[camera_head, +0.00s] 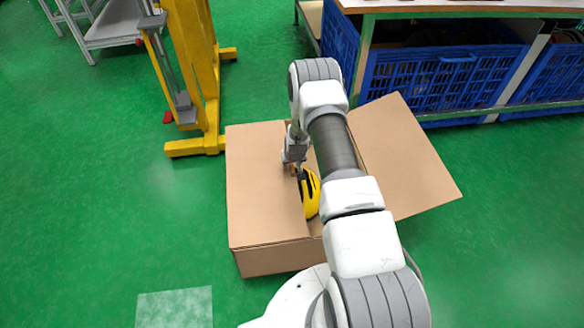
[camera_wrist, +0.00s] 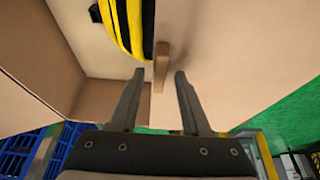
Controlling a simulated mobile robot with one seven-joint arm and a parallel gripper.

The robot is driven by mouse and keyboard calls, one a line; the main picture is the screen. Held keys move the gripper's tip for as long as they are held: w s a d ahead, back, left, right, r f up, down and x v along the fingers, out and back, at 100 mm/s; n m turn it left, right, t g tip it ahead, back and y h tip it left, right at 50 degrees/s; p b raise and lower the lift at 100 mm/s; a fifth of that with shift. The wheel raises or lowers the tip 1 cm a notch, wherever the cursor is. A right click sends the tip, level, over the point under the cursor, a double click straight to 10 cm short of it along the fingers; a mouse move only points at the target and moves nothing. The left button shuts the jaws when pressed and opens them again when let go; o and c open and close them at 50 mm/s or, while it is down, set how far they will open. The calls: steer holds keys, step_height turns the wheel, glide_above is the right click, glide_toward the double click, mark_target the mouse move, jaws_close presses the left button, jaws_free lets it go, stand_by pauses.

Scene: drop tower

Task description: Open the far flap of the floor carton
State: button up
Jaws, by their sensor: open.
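The floor carton (camera_head: 269,260) is an open brown box on the green floor. Its left flap (camera_head: 262,185) lies flat over the left part of the top and also shows in the wrist view (camera_wrist: 245,45). The right flap (camera_head: 405,155) is folded outward. My gripper (camera_head: 293,166) is at the inner edge of the left flap, partly hidden by my arm. In the wrist view my gripper (camera_wrist: 160,80) has its fingers apart, with a small tan tab (camera_wrist: 161,62) just beyond and between the tips. Contact cannot be told.
A yellow and black object (camera_head: 310,192) is inside the carton, close to my gripper. A yellow lifting frame (camera_head: 208,130) stands at the carton's far left. Blue crates (camera_head: 440,85) sit under a bench behind the right flap.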

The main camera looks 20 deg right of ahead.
steer(key=shift+f, duration=0.2)
jaws_close()
stand_by(1.4)
